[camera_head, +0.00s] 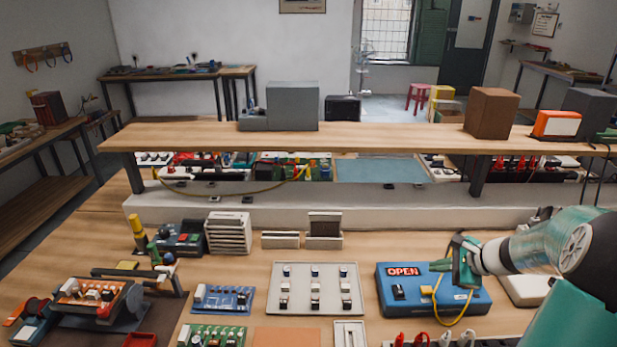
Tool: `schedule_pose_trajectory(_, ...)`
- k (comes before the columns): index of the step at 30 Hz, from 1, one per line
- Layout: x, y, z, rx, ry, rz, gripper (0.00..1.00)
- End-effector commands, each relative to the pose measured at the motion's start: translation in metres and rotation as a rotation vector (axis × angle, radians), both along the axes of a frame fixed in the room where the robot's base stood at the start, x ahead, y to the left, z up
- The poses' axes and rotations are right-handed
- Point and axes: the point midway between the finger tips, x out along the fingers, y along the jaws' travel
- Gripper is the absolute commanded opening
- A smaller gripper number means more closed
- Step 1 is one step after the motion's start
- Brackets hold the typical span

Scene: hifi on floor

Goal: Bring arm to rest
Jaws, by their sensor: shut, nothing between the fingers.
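My gripper (458,262) is at the right of the view, at the end of my white and teal arm, which comes in from the lower right edge. It is shut and holds nothing. It appears in front of the blue box marked OPEN (385,296), over its upper right part. I cannot tell how high it is above the box. A yellow cable (437,311) loops over the front of that box. Part of the box is hidden behind the gripper.
A workbench below me holds a grey switch panel (302,293), blue board (223,298), green board (208,335) and a vise-like fixture (95,297) at left. A raised wooden shelf (390,135) crosses behind, bearing a grey box (292,105) and brown box (491,112).

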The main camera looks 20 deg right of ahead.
Motion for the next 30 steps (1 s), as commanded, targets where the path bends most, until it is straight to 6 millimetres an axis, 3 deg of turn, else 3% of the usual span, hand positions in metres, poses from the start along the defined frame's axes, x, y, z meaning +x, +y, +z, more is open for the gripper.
schedule_pose_trajectory(5,0.004,0.025,0.010,-0.064,0.015,0.086,0.00)
schedule_pose_trajectory(10,0.003,0.096,0.037,-0.254,0.049,0.339,0.00)
schedule_pose_trajectory(14,-0.010,0.152,0.059,-0.425,0.064,0.556,0.00)
schedule_pose_trajectory(21,-0.052,0.236,0.093,-0.735,0.044,0.929,0.00)
schedule_pose_trajectory(30,-0.120,0.300,0.124,-1.113,-0.061,1.326,0.00)
